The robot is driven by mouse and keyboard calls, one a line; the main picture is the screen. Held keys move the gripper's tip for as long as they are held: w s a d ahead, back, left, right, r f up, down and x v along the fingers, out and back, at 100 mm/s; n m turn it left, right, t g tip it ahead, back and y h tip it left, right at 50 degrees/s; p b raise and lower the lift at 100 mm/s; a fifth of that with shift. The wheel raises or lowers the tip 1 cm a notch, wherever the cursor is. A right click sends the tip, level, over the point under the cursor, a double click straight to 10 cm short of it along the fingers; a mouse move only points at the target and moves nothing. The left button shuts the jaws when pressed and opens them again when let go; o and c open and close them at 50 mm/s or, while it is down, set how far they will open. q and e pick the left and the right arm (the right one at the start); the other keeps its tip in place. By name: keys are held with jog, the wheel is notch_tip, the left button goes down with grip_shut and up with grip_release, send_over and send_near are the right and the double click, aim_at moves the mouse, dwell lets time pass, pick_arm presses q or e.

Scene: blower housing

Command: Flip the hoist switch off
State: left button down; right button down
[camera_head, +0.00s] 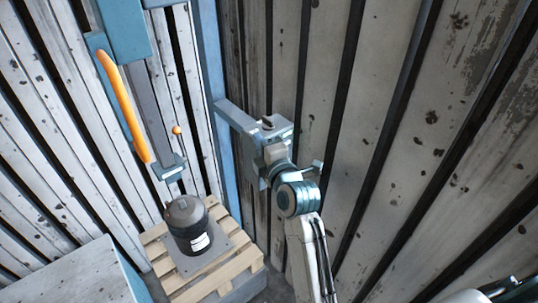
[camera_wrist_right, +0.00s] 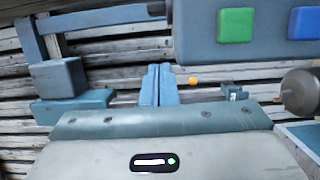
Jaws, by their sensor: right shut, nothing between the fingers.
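A grey box on a bracket (camera_head: 279,124) is fixed to the blue post, and my right arm reaches up to it in the head view. My right gripper (camera_head: 252,166) is close to the box; whether they touch I cannot tell. In the right wrist view its two teal fingers (camera_wrist_right: 160,84) are together with nothing between them. A blue-grey panel (camera_wrist_right: 215,50) with a green button (camera_wrist_right: 235,25) and a blue button (camera_wrist_right: 305,23) is at the upper right. I cannot make out a switch lever or its position.
A dark blower housing (camera_head: 188,226) stands on a wooden pallet (camera_head: 241,262). A blue column with an orange hose-like part (camera_head: 122,103) and a hanging bar stands behind it. A small orange ball (camera_wrist_right: 193,81) shows beyond my fingers. Slatted walls stand close on both sides.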

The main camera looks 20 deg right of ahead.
aim_at(282, 128)
jog(key=w+d, duration=0.2)
jog(key=w, duration=0.1)
jog(key=shift+d, duration=0.25)
jog(key=shift+w+d, duration=0.1)
jog(key=shift+d, duration=0.45)
jog(key=shift+w, duration=0.1)
jog(key=shift+d, duration=0.4)
dwell(0.3)
jog(key=shift+d, duration=0.65)
jog(key=shift+w+d, duration=0.15)
jog(key=shift+d, duration=0.55)
